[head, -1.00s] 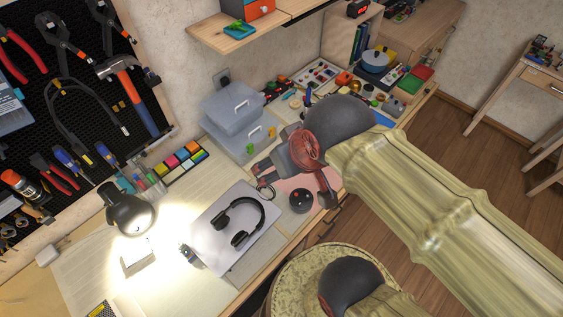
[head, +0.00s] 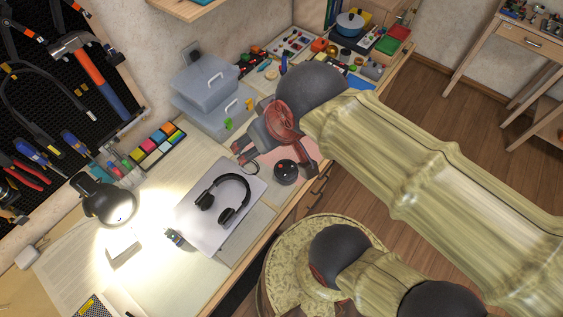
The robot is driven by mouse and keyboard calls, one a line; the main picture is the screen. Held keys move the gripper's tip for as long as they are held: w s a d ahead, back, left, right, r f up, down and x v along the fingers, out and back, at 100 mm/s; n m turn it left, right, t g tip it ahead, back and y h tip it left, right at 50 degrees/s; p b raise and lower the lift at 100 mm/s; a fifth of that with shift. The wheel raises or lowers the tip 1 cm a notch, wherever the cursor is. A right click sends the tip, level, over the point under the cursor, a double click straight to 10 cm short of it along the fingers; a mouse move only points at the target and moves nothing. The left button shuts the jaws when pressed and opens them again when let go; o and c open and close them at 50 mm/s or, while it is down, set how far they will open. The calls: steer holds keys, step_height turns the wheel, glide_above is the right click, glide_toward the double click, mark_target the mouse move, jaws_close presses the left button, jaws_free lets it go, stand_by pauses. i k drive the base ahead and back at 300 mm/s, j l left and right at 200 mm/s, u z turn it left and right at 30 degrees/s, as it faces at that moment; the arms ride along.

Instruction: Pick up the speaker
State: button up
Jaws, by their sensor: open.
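A small round black object (head: 286,171), which looks like the speaker, sits on the pinkish mat near the front edge of the desk. My gripper (head: 276,164) is over the desk right by it, with its fingers spread apart and nothing held between them. In this view the speaker shows between the two fingertips. I cannot tell whether any finger touches it, or how high the gripper is above it.
Black headphones (head: 222,199) lie on a grey laptop-like panel (head: 192,222) left of the speaker. Stacked clear boxes (head: 205,90) stand behind the gripper. A lit black lamp (head: 104,203) is at left. A round stool (head: 283,262) stands before the desk.

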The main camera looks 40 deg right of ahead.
mark_target(279, 172)
steer(key=k+l+z, duration=0.55)
steer(key=z, duration=0.2)
steer(key=k+l+z, duration=0.35)
steer(key=l, duration=0.1)
